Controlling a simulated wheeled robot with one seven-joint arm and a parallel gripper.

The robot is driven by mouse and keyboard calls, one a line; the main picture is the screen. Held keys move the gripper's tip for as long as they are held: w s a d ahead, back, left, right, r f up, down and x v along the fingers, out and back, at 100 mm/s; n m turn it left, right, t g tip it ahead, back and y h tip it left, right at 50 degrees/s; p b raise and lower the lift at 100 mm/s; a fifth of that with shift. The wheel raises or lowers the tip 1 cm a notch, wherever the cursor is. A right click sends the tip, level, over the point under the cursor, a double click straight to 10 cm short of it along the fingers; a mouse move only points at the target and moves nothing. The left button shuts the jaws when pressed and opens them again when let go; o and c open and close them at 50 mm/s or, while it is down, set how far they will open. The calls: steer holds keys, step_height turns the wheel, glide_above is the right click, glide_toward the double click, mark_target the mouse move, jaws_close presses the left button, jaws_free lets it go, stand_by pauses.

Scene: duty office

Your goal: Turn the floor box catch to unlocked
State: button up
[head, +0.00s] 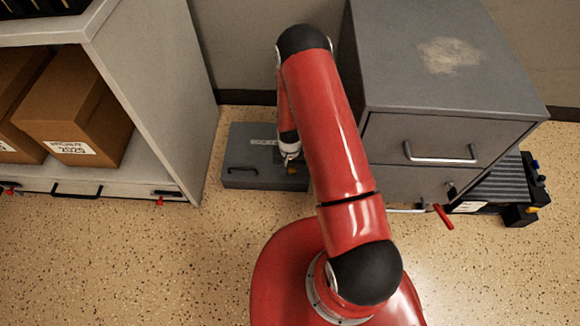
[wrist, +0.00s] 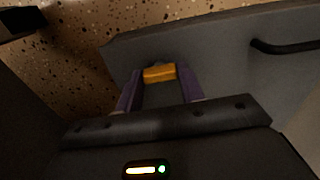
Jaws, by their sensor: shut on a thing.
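The floor box (head: 240,155) is a low grey box on the floor, between the shelf unit and the grey cabinet. It has a dark handle and a pale label on top. In the wrist view its grey surface (wrist: 220,58) fills the upper right. The yellow-orange catch (wrist: 160,73) lies between the two purple fingertips of my gripper (wrist: 161,84), which is shut on it. In the head view my gripper (head: 291,160) is at the box's right part, and my arm partly hides it. I cannot read a lock mark by the catch.
A shelf unit (head: 150,80) with cardboard boxes (head: 78,105) stands at the left. A grey drawer cabinet (head: 440,110) stands close at the right, with a red lever (head: 443,217) low in front. A dark ribbed item (head: 500,187) lies beyond it. The speckled floor is clear at front left.

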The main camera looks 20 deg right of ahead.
steer(key=n+b, duration=0.2)
steer(key=n, duration=0.2)
steer(key=shift+f, duration=0.1)
steer(key=n+b, duration=0.1)
steer(key=n, duration=0.3)
steer(key=shift+n, duration=0.3)
steer(key=n+b, duration=0.1)
steer(key=n, duration=0.3)
steer(key=shift+n, duration=2.5)
steer(key=o, duration=1)
